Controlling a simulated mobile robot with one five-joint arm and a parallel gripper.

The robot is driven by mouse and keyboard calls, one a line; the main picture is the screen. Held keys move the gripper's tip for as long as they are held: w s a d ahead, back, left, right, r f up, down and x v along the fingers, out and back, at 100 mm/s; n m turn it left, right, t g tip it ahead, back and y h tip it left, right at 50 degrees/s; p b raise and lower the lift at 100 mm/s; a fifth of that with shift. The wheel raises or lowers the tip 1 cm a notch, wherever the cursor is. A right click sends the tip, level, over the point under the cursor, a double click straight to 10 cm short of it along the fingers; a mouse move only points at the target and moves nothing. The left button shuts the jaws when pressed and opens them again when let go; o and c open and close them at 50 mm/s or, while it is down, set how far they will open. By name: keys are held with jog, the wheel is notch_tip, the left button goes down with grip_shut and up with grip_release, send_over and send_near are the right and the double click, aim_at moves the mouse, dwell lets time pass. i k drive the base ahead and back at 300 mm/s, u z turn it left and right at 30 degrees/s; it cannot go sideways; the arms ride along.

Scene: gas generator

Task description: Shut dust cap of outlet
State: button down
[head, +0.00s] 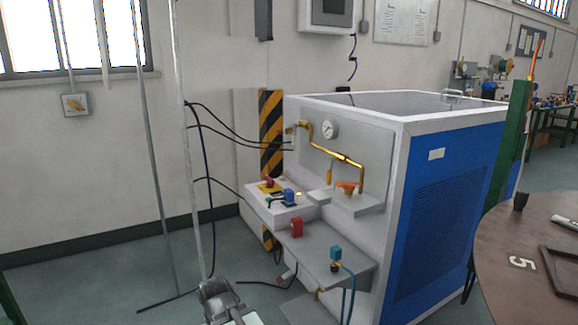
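The gas generator (350,150) is a white and blue cabinet in the middle of the head view. On its lower grey shelf (318,258) stands a small fitting with a blue top and dark base (336,256), with a blue hose beside it. A grey end part of my arm, with my gripper (222,294), shows at the bottom edge, left of and apart from the shelf. Its fingers cannot be made out.
A control box (283,205) with coloured knobs juts from the generator. Above are brass pipes (340,156), a gauge (330,129) and an orange-handled valve (347,186). A round brown table (500,262) and a green post (515,140) stand at right. Floor at left is mostly clear.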

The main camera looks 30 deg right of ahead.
aim_at(348, 186)
jog(key=u, duration=0.25)
jog(key=i, duration=1.1)
jog(key=z, duration=0.3)
